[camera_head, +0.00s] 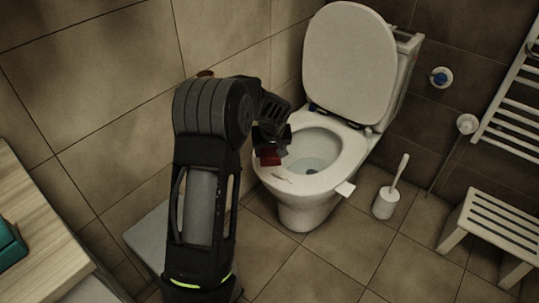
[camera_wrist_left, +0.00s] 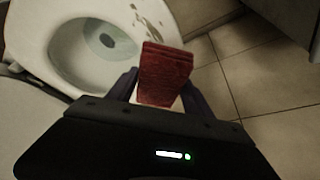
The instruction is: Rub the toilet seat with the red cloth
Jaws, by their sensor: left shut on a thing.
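The white toilet stands against the wall with its lid (camera_head: 349,62) raised. The toilet seat (camera_head: 335,168) is down around the open bowl, and brownish stains mark its front part. It also shows in the left wrist view (camera_wrist_left: 116,17), with the stains beside the bowl opening. My left gripper (camera_head: 271,150) is shut on the red cloth (camera_head: 270,157), over the left side of the seat. In the left wrist view the folded cloth (camera_wrist_left: 165,72) sticks out between the fingers. I cannot tell whether the cloth touches the seat. My right gripper is not in view.
A toilet brush in a white holder (camera_head: 386,203) stands on the floor right of the toilet. A white slatted stool (camera_head: 502,221) is at the right, below a towel rail (camera_head: 514,112). A wooden counter (camera_head: 38,235) is at the left. Tiled floor in front is clear.

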